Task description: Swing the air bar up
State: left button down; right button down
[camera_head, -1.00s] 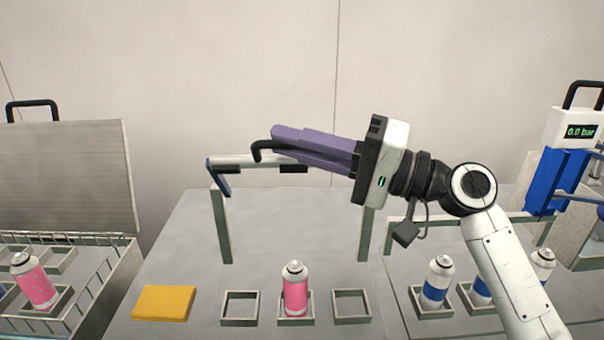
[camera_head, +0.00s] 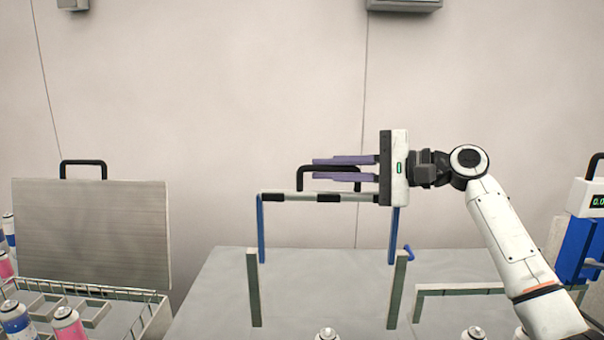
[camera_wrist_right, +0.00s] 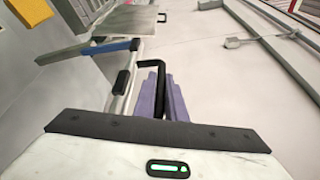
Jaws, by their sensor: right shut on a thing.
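The air bar (camera_head: 284,197) is a light bar with black sections, carried on two blue side arms (camera_head: 261,228) above two grey posts (camera_head: 254,288). It stands raised, with the blue arms upright. A black handle (camera_head: 305,177) rises from the bar's middle. My right gripper (camera_head: 317,170), with purple fingers, comes in from the right and is shut on this handle. In the right wrist view the handle (camera_wrist_right: 154,64) lies at the purple fingers, with the air bar (camera_wrist_right: 124,82) beside them. My left gripper is not in view.
A metal panel with a black handle (camera_head: 90,230) stands at the left over a wire-sided basket (camera_head: 155,318) holding cans. Can tops show at the bottom edge, one (camera_head: 327,334) in front of the posts. A blue and white gauge unit (camera_head: 580,245) stands at the right.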

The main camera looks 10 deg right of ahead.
jog(key=shift+w+d, duration=0.1)
jog(key=shift+w, duration=0.1)
dwell(0.3)
jog(key=c, duration=1.8)
grip_release()
